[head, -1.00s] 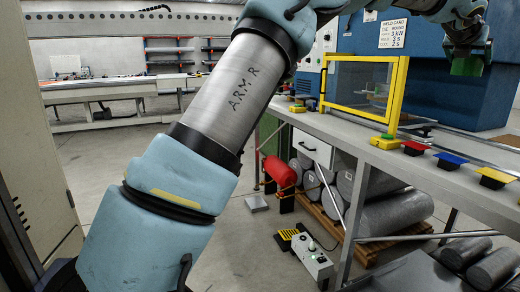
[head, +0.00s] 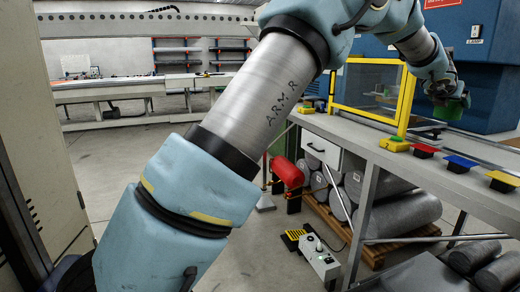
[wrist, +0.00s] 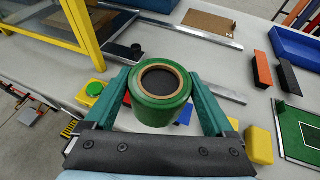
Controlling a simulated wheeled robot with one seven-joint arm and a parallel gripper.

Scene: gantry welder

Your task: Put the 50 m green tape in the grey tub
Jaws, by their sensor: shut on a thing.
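The green tape (wrist: 160,112) is a thick green roll with a tan core ring and a dark centre. In the wrist view it sits between the two green fingers of my gripper (wrist: 161,88), which is shut on it. In the head view my gripper (head: 447,95) hangs over the bench at the upper right, with the green tape (head: 453,106) below it. The roll appears held above the bench top. I cannot make out a grey tub in either view.
A yellow-framed guard (head: 407,100) stands on the grey bench (head: 390,160). Green, black-red, blue and yellow pieces line the bench's front edge. A blue tray (wrist: 297,45) and a green board (wrist: 300,135) lie right in the wrist view. Grey rolls (head: 400,215) lie under the bench.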

